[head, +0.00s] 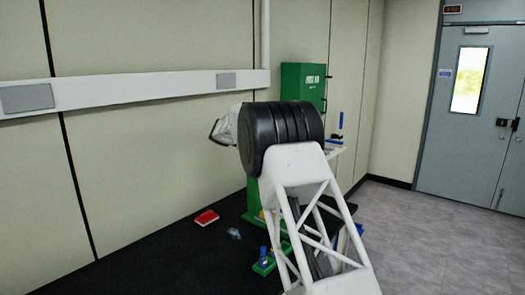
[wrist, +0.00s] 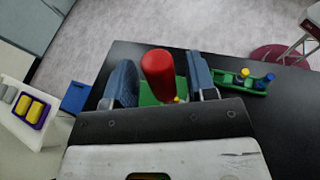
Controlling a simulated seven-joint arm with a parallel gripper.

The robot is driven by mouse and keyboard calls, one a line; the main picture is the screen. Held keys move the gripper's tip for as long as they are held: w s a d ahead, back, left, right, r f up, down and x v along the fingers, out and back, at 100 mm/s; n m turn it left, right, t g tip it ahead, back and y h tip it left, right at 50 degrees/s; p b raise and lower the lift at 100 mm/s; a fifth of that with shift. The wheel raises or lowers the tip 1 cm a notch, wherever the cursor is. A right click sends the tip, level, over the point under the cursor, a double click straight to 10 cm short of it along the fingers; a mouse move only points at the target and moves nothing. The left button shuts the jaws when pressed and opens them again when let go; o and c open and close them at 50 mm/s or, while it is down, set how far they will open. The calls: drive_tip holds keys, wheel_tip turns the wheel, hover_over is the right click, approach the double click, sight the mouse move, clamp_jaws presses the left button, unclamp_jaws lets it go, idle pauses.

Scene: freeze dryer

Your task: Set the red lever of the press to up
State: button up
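The red lever (wrist: 158,72) shows in the wrist view as a thick rounded red handle between the two blue fingers of my gripper (wrist: 162,82). The fingers stand apart, with a gap visible on each side of the handle, so my gripper is open around or just behind it; the exact depth is unclear. A green base (wrist: 150,99) shows beneath the lever. In the head view my arm hides the lever and most of the press; a green upright part (head: 252,197), likely the press, shows beside my arm.
The black table (head: 150,262) also holds a red flat object (head: 206,217) and a green rack (head: 264,266) with blue-topped items. A green first-aid cabinet (head: 303,82) is on the wall. In the wrist view a purple tray (wrist: 32,109) with yellow items lies left.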

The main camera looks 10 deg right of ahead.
drive_tip(key=shift+d, duration=0.1)
idle(0.3)
drive_tip(key=shift+s+d+f+m+t+y, duration=1.2)
drive_tip(key=shift+s+d+f+t+y, duration=1.8)
drive_tip(key=shift+y, duration=0.8)
drive_tip(key=w+v, duration=0.1)
drive_tip(key=v, duration=0.7)
drive_tip(key=s+d+r+m+y, duration=0.1)
drive_tip(key=s+d+m, duration=0.1)
drive_tip(key=s, duration=1)
drive_tip(key=s+d+r+m+y, duration=0.1)
drive_tip(key=s+d+r, duration=0.1)
drive_tip(key=s, duration=1.1)
drive_tip(key=shift+r+m, duration=0.3)
drive_tip(key=shift+m, duration=0.1)
drive_tip(key=shift+d, duration=0.15)
